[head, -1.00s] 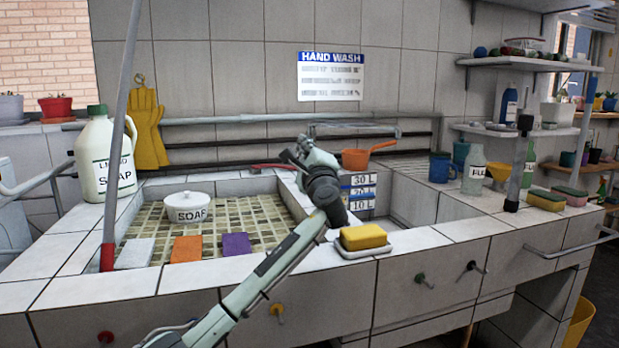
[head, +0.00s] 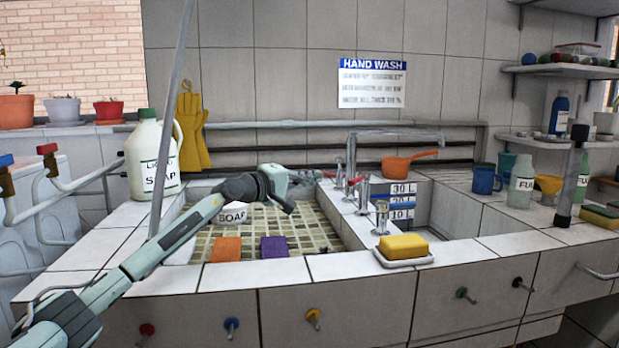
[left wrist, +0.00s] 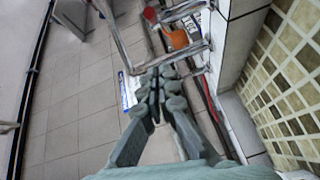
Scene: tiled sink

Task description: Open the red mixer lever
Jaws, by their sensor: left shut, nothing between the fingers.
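A chrome mixer tap (head: 351,155) with a long spout stands on the tiled ledge between the two basins. A red lever (head: 356,181) shows at this tap, and another red piece shows just left of it, near my fingers. My left gripper (head: 312,177) reaches over the left basin from the left, just left of the taps. Its fingers are shut and empty, apart from the lever as far as I can tell. In the left wrist view, the shut fingertips (left wrist: 153,84) lie below the chrome pipes, and a red lever end (left wrist: 150,14) shows at the top.
A yellow sponge on a white dish (head: 403,249) sits on the front ledge. A soap pot (head: 232,216) stands in the left basin, partly behind my arm. An orange saucepan (head: 398,166) is behind the taps. A soap jug (head: 153,165) stands at left.

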